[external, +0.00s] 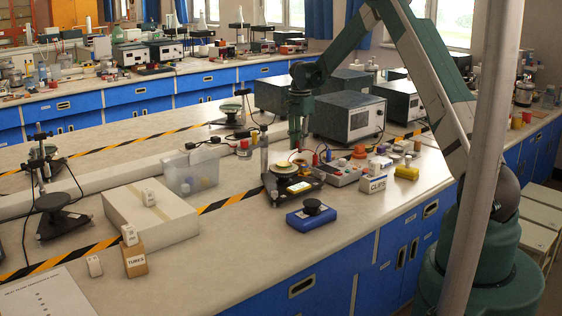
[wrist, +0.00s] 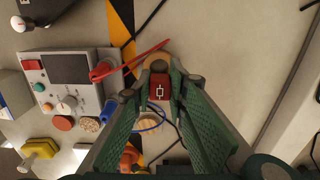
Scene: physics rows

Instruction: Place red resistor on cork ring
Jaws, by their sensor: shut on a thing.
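My gripper (wrist: 161,84) is shut on the red resistor (wrist: 159,91), a small red block with a white symbol, held between the fingertips. A round tan piece (wrist: 152,64), which looks like the cork ring, shows just beyond the fingertips in the wrist view; the fingers and resistor hide part of it. In the external view my gripper (external: 298,143) points down above the bench, close to the black stand with a pale disc. I cannot make out the resistor there, nor tell whether it touches anything.
A grey control box (wrist: 68,83) with knobs and a red lead stands left of the fingers in the wrist view. The front left bench is clearer.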

